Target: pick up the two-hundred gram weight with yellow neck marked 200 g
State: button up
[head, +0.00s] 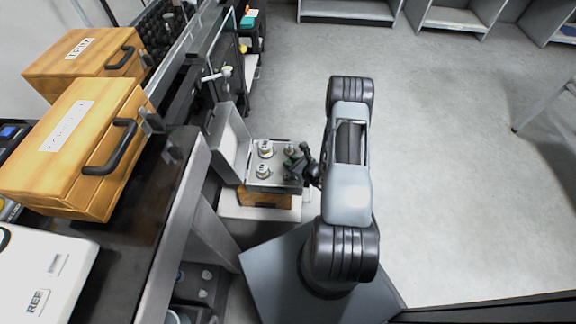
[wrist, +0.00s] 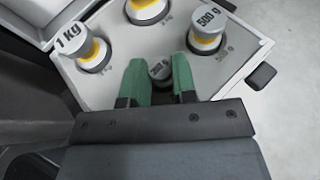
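In the wrist view my gripper (wrist: 160,72) points down into the weight case with its two green fingers apart. A small grey weight (wrist: 160,70) sits between the fingers; its marking is not readable and its neck is hidden, so I cannot tell whether it is the 200 g one. No clear contact with the fingers shows. Around it stand a 1 kg weight (wrist: 88,48), a 500 g weight (wrist: 207,32) and another yellow-necked weight (wrist: 148,8). In the head view my gripper (head: 294,163) is at the case's right side.
The open grey case (head: 275,188) rests on a wooden block (head: 263,198), its lid (head: 231,143) raised on the left. Orange cases (head: 80,145) and a white REF device (head: 45,275) stand on the dark bench at left. The floor (head: 450,150) at right is clear.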

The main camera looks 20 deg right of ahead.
grip_shut()
